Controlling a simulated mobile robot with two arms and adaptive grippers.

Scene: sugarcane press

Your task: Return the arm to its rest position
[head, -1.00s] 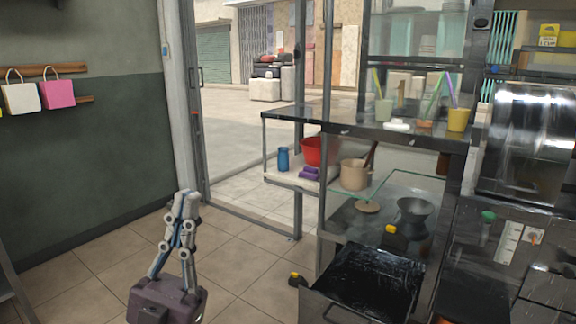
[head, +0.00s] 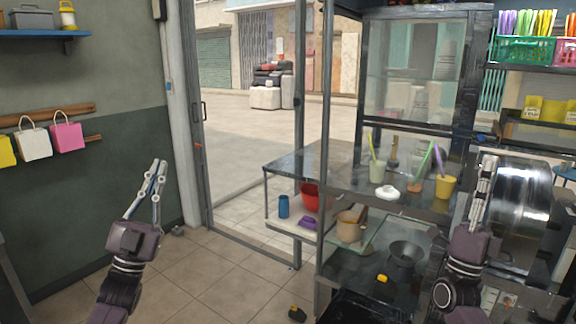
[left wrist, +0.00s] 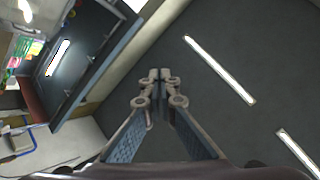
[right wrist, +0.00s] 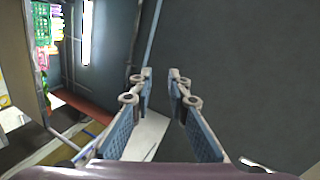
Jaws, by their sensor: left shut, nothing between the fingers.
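My left gripper (head: 158,166) is raised on the left side of the head view, over the tiled floor and in front of the green wall. Its fingers meet at the tips in the left wrist view (left wrist: 160,76), with nothing between them. My right gripper (head: 488,160) points up at the right of the head view, in front of a shiny metal drum (head: 525,205). In the right wrist view its fingertips (right wrist: 160,74) stand apart and the space between them is empty. Both wrist views look up at the dark ceiling.
A glass-and-metal counter (head: 345,165) stands in the middle, with a yellow cup (head: 445,187) and a white lidded item (head: 387,192) on top. Bags hang on the left wall.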

